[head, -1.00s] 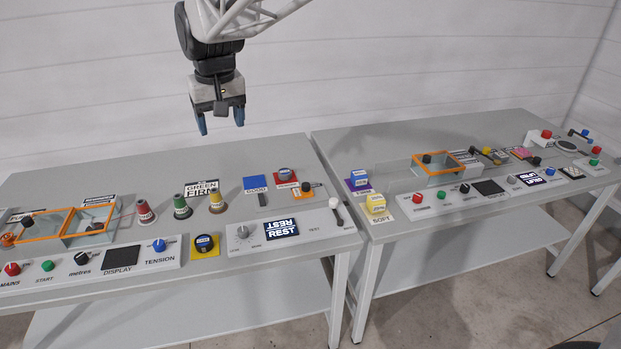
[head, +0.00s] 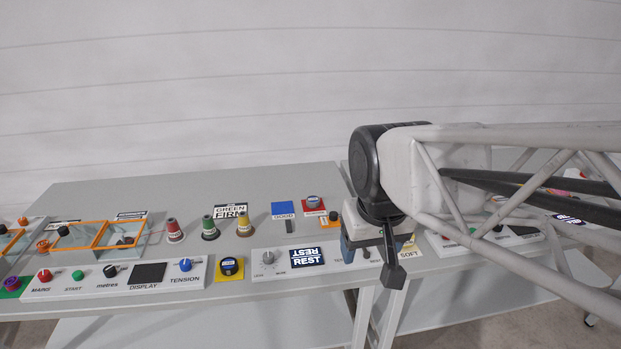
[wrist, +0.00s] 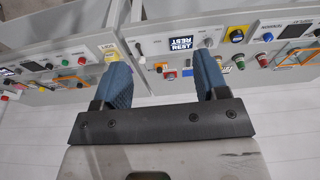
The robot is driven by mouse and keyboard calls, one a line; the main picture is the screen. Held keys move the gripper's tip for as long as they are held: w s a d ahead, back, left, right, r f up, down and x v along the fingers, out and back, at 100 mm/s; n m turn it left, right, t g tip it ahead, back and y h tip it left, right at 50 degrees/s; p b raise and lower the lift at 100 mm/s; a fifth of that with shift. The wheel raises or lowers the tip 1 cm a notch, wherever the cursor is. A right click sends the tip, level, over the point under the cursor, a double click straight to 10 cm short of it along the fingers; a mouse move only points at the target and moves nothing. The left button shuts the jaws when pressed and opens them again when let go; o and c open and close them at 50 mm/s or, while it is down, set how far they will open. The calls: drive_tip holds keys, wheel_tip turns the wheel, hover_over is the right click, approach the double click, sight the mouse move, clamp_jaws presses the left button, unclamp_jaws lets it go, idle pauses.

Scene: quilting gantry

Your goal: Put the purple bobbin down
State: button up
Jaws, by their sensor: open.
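A small purple round piece, apparently the purple bobbin (head: 12,284), sits on a green square at the far left edge of the head view. My gripper (head: 368,258) is far to its right, over the right end of the near table. The wrist view shows the gripper (wrist: 160,62) with its two blue fingers spread and nothing between them. A yellow bobbin (wrist: 111,52) shows by the left fingertip in the wrist view; I cannot tell whether they touch. In the head view my arm hides its place, leaving the SOFT card (head: 410,253) partly visible.
A panel with the REST display (head: 307,257) lies just left of my gripper. The back of the table (head: 200,195) is clear.

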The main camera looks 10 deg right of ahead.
drive_tip(key=s+d+f, duration=0.2)
drive_tip(key=s+f, duration=0.1)
drive_tip(key=s, duration=0.2)
drive_tip(key=shift+s+m, duration=0.15)
drive_tip(key=shift+m, duration=0.15)
drive_tip(key=shift+f, duration=0.1)
idle(0.9)
